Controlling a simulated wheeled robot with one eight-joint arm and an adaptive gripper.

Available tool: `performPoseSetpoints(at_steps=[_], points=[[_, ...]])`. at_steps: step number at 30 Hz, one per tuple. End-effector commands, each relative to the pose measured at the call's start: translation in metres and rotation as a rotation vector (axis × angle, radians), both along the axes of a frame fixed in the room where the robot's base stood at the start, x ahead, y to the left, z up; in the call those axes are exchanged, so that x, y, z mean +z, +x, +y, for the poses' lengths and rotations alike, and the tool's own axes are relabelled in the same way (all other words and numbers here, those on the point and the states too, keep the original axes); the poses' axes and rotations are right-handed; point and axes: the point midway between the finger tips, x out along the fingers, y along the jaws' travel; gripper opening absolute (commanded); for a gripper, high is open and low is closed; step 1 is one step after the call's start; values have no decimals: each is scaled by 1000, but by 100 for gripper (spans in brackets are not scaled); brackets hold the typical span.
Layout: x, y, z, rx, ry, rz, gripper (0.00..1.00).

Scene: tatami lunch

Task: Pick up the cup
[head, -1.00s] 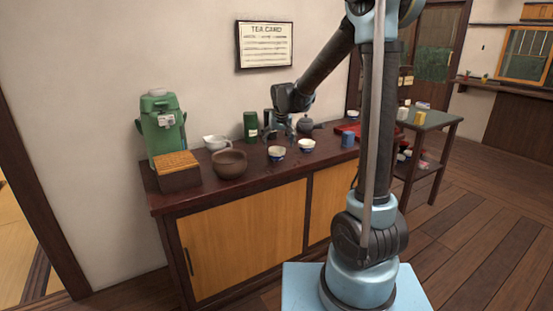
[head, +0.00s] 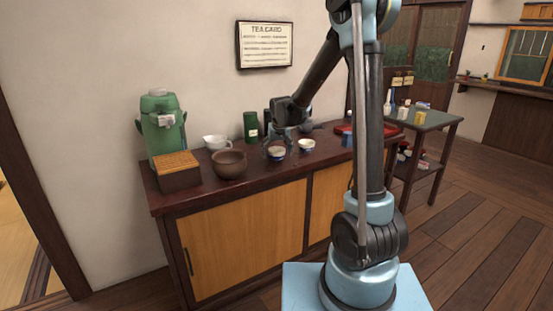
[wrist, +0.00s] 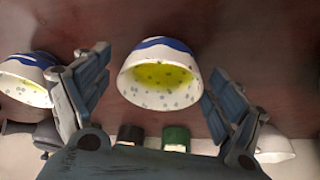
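A small white cup with a blue band (head: 277,154) stands on the dark counter under my gripper (head: 278,142). In the wrist view the cup (wrist: 158,76) is between the two spread fingers of my gripper (wrist: 159,64), with gaps on both sides. Yellow-green shows inside its speckled bowl. My gripper is open and holds nothing. A second, similar cup (head: 307,146) stands just to the right; it also shows at the left edge of the wrist view (wrist: 28,76).
A brown bowl (head: 229,164), a white pitcher (head: 215,142) and a green canister (head: 251,127) stand nearby. A wooden box (head: 178,172) and a green dispenser (head: 161,125) are at the left end. A blue cup (head: 347,140) and a red tray (head: 342,129) are to the right.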

Motion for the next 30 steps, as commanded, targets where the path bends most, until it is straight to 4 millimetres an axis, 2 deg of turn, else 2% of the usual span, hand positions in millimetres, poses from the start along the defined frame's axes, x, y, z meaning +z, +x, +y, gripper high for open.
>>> performPoseSetpoints(at_steps=[1, 6, 7, 20, 30], points=[[0, 0, 0, 0, 0, 0, 78], [0, 0, 0, 0, 0, 0, 39], [0, 0, 0, 0, 0, 0, 34], [2, 0, 0, 0, 0, 0, 34], [18, 0, 0, 0, 0, 0, 34]])
